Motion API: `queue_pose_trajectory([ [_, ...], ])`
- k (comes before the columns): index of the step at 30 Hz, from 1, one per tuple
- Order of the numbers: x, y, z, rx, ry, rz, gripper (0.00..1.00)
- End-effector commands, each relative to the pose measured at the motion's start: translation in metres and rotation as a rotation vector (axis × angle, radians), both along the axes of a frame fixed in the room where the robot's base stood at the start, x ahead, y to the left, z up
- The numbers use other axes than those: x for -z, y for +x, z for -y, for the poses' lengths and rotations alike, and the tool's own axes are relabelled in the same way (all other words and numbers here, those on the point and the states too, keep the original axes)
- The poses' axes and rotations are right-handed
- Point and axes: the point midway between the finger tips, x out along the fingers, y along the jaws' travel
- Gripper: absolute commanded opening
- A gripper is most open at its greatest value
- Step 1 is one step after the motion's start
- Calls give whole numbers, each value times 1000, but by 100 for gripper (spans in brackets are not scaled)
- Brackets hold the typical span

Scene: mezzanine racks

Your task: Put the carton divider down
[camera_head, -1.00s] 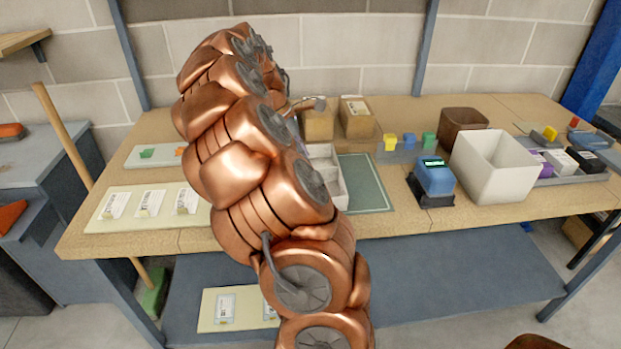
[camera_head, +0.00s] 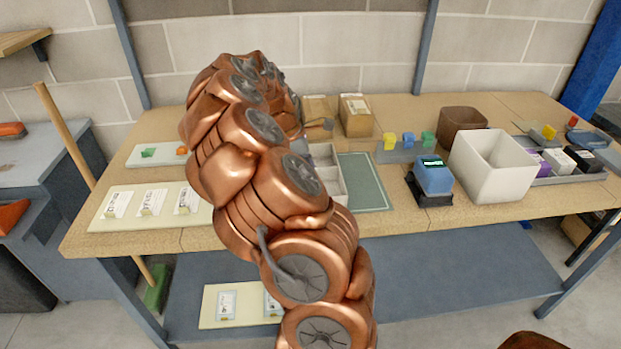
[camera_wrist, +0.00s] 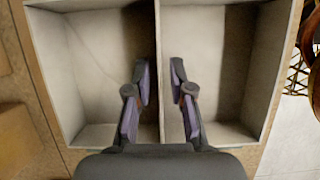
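In the wrist view, the carton divider (camera_wrist: 157,45) is a thin pale upright panel. It stands in a white open box (camera_wrist: 48,75), splitting it into a left and a right compartment. My gripper (camera_wrist: 160,72) is over the box, with one dark finger on each side of the divider. A gap shows between each fingertip and the panel, so the gripper looks open and apart from it. In the head view, part of the white box (camera_head: 338,160) shows on the table; my copper arm hides the rest and the gripper's fingers.
A green mat (camera_head: 366,182) lies right of the box on the wooden table (camera_head: 400,215). Brown cartons (camera_head: 355,116) stand behind. A blue device (camera_head: 433,176), a white bin (camera_head: 490,168) and a brown bin (camera_head: 462,122) are to the right. A label board (camera_head: 125,208) lies left.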

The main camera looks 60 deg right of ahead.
Motion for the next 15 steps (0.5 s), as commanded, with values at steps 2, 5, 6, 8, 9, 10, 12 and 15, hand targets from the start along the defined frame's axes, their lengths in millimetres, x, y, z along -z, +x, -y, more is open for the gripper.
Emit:
queue_pose_trajectory([
  [2,0,0,0,0,0,0,10],
  [5,0,0,0,0,0,0,0],
  [6,0,0,0,0,0,0,0],
  [8,0,0,0,0,0,0,0],
  [9,0,0,0,0,0,0,0],
  [10,0,0,0,0,0,0,0],
  [12,0,0,0,0,1,-1,0],
  [15,0,0,0,0,0,0,0],
])
